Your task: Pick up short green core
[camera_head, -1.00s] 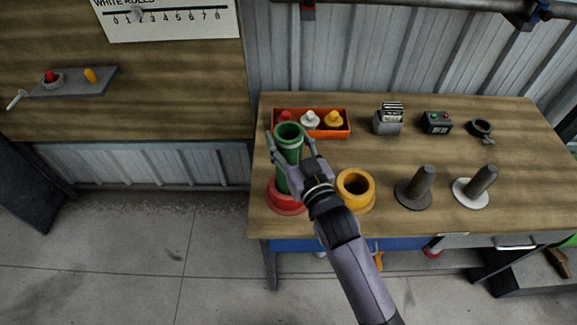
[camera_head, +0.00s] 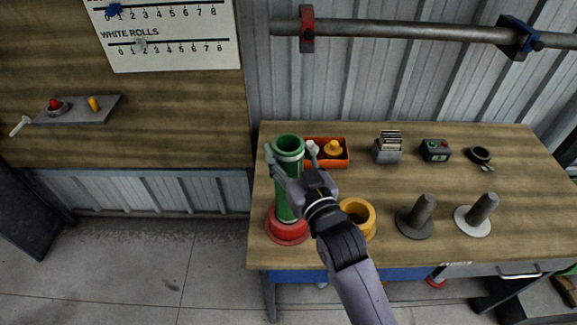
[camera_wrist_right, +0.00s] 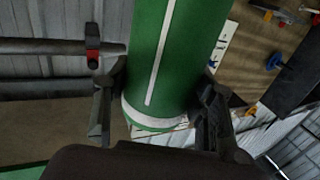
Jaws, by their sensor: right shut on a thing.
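The green core (camera_head: 288,190) is a hollow upright tube with pale bands near its ends. In the head view it stands over the red base (camera_head: 289,226) at the table's left end; whether it still touches the base I cannot tell. My right gripper (camera_head: 291,158) is shut on the upper part of the core, one finger on each side. In the right wrist view the core (camera_wrist_right: 168,60) fills the space between the fingers, with a white stripe along it. My left gripper is not in view.
A yellow ring base (camera_head: 357,214) stands just right of the red base, partly behind my arm. Dark (camera_head: 420,216) and white-based (camera_head: 479,212) posts stand further right. An orange tray (camera_head: 333,160) with knobs lies behind the core. A pipe (camera_head: 420,30) runs above the table.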

